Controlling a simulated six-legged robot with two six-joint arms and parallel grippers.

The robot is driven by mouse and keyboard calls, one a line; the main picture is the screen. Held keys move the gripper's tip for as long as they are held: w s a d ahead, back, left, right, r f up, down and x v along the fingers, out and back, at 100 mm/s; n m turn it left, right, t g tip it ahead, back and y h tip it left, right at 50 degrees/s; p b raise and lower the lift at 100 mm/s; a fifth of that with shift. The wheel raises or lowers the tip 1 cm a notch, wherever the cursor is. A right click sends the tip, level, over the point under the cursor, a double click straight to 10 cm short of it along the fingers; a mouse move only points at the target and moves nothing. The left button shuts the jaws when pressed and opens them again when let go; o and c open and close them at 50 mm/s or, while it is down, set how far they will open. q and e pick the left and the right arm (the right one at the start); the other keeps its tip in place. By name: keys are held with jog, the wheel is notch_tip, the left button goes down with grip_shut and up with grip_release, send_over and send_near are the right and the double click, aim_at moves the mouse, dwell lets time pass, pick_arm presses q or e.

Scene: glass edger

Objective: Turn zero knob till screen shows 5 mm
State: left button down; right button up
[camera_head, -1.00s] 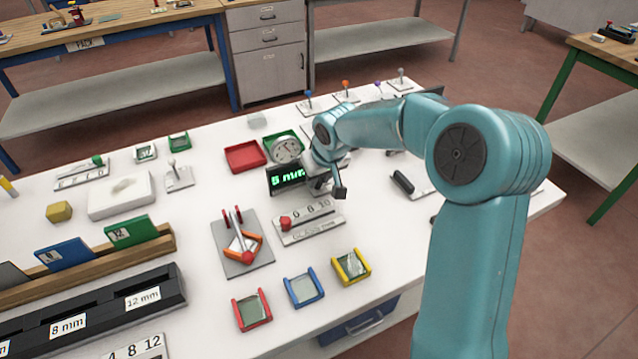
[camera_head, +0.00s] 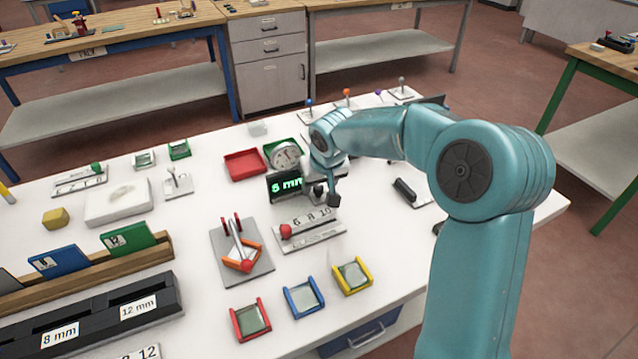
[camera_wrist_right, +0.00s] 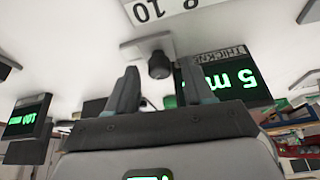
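The thickness screen (camera_head: 285,185) is a dark box with green digits. It reads 5 mm, and it shows upside down in the right wrist view (camera_wrist_right: 232,82), also as 5 mm. The black zero knob (camera_wrist_right: 159,65) stands on a grey plate beside the screen. My right gripper (camera_wrist_right: 158,72) is open, with one finger on each side of the knob and a visible gap to it. In the head view my right gripper (camera_head: 327,190) is low by the screen's right side, and the knob cannot be told clearly there. My left gripper is not in view.
A label plate with a red knob (camera_head: 286,231) is in front, with several coloured glass holders (camera_head: 303,297) nearer. A black handle (camera_head: 404,190) lies to the right.

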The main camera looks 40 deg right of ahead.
jog(key=p+v, duration=0.1)
jog(key=v, duration=1.5)
jog(key=shift+s+r, duration=0.1)
jog(key=shift+s, duration=0.1)
